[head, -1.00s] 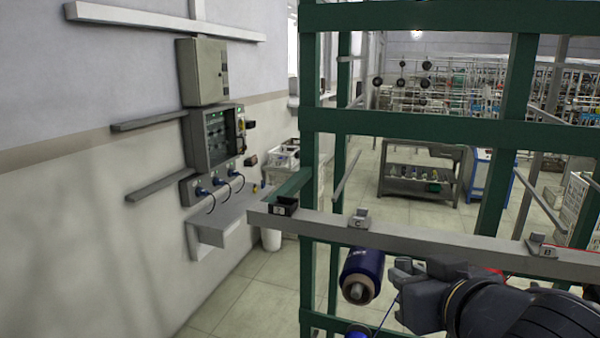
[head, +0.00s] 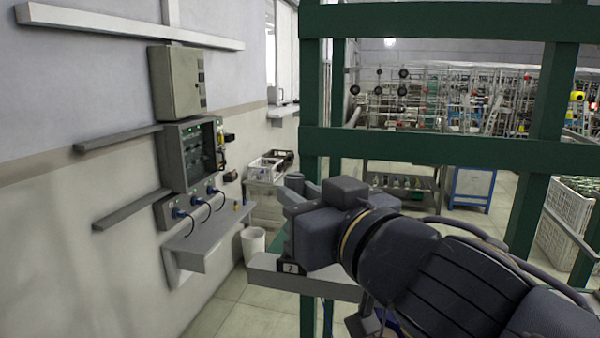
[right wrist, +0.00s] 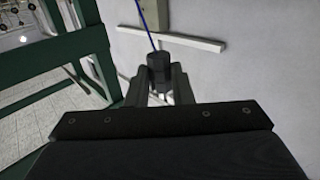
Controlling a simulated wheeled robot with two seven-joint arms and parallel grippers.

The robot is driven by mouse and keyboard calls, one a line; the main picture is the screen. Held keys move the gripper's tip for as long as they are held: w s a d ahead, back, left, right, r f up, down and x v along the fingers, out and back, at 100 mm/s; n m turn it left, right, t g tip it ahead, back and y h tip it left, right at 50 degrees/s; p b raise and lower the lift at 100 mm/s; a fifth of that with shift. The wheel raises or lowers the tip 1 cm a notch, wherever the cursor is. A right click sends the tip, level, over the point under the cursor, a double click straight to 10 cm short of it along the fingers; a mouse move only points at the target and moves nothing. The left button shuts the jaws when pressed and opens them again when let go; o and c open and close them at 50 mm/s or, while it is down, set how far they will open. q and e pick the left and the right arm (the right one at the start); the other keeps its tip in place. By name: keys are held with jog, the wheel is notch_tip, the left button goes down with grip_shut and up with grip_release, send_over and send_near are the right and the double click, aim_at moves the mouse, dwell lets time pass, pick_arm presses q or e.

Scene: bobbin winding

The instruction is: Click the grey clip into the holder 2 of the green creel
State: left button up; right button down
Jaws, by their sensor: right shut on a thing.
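The green creel (head: 310,110) fills the right of the head view. Its grey rail (head: 330,288) ends at the left, where a dark holder with a label that looks like 2 (head: 290,267) sits. My right gripper (head: 293,190) is above this end, fingers pointing left and away. In the right wrist view, the fingers (right wrist: 160,85) are shut on the dark grey clip (right wrist: 158,68), with a blue thread (right wrist: 147,25) running up from it. My left gripper is not in view.
Another grey holder (head: 362,322) sits on the rail to the right, partly behind my arm. Green uprights and crossbars stand close beside my arm. Wall boxes (head: 190,150) and a small shelf (head: 207,240) are at the left, with open air between.

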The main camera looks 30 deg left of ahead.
notch_tip(320, 180, down, 5)
jog(key=b, duration=0.3)
jog(key=shift+r, duration=0.4)
jog(key=shift+d, duration=0.1)
jog(key=shift+f, duration=0.15)
